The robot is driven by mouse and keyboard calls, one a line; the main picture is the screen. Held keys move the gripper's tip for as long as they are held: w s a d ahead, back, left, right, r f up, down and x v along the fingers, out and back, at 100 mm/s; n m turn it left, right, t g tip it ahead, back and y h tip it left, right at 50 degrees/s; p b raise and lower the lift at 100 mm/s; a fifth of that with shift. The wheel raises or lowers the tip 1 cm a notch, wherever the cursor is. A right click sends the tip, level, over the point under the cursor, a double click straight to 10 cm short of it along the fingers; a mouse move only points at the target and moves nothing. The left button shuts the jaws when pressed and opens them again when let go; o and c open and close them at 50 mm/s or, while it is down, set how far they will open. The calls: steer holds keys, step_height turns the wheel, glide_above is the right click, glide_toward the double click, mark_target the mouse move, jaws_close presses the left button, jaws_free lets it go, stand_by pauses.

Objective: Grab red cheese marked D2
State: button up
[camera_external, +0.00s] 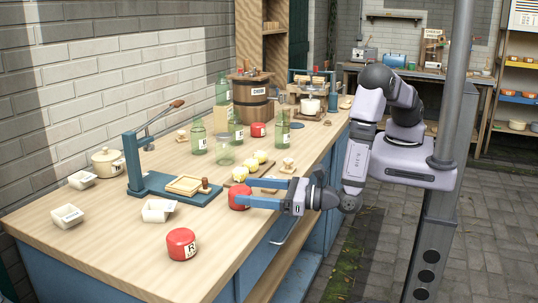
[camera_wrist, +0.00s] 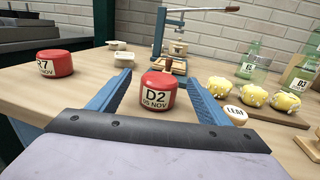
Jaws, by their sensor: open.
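The red cheese marked D2 (camera_wrist: 157,92) stands upright on the wooden counter, its label facing the wrist camera. In the external view the same cheese (camera_external: 240,198) is partly hidden by my gripper. My gripper (camera_external: 243,197) is open, with its two blue fingers low over the counter. In the wrist view the fingers (camera_wrist: 157,88) lie to the left and right of the D2 cheese, with a visible gap on each side.
A blue press (camera_external: 170,190) stands behind the D2 cheese. A round LEAF tag (camera_wrist: 236,115) lies just right of the right finger, near several yellow cheeses (camera_wrist: 286,100) on a board. Green bottles (camera_external: 198,140) and a third red cheese (camera_external: 258,129) stand farther back. White tubs (camera_external: 158,210) lie left.

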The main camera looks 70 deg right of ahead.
mark_target(240, 189)
steer(key=shift+w+a+p, duration=0.15)
steer(key=shift+w+p, duration=0.1)
steer(key=shift+w, duration=0.65)
steer(key=shift+w+a+p, duration=0.15)
steer(key=shift+w+p, duration=0.1)
steer(key=shift+w, duration=0.6)
steer(key=shift+c, duration=0.3)
steer(key=c, duration=1.2)
steer(key=shift+r, duration=0.1)
steer(key=shift+r+b, duration=0.95)
steer(key=shift+r, duration=3.9)
steer(key=shift+f, duration=0.1)
